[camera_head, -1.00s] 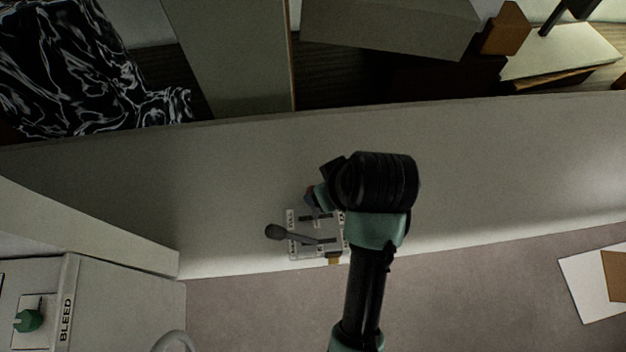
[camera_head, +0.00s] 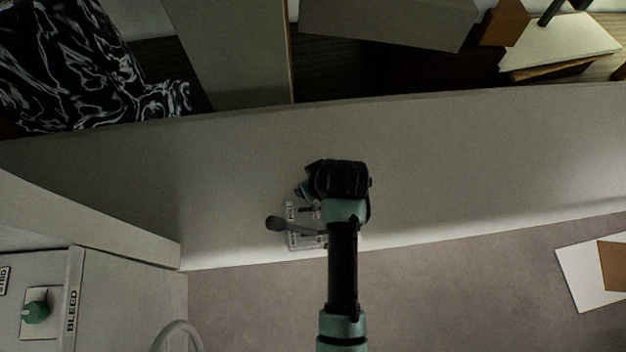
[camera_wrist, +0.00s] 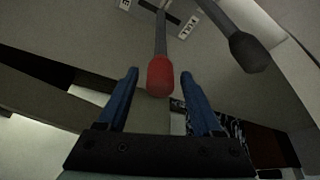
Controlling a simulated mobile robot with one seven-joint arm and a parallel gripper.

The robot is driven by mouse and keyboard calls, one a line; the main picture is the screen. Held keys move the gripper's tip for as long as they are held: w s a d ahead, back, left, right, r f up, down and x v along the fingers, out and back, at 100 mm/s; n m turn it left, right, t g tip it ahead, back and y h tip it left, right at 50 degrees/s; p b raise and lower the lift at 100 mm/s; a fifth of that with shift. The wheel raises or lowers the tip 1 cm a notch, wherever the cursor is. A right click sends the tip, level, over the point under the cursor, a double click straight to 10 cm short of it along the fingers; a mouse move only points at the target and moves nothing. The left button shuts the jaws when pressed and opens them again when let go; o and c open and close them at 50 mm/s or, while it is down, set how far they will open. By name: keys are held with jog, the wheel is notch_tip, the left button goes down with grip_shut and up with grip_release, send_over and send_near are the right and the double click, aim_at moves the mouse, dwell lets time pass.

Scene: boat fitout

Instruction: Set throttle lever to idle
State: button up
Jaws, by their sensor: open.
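A lever with a red knob (camera_wrist: 160,76) stands out from a pale lever plate (camera_wrist: 186,24) in the wrist view. The two blue fingers of my gripper (camera_wrist: 160,82) are open, one on each side of the red knob, with no clear contact. A second lever with a dark grey knob (camera_wrist: 249,52) lies to the right, outside the fingers. In the head view, the dark knob (camera_head: 274,223) sticks out left of the plate (camera_head: 291,240). My wrist hides the plate's right part, and the red knob is not clearly visible there. The plate labels are too small to read surely.
The plate is mounted on a long pale panel (camera_head: 450,160). A panel marked BLEED with a green knob (camera_head: 36,312) stands at lower left. Dark patterned cloth (camera_head: 70,70) lies at upper left. A white sheet (camera_head: 580,280) is at right.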

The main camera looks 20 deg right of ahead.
grip_shut()
dwell(1.4)
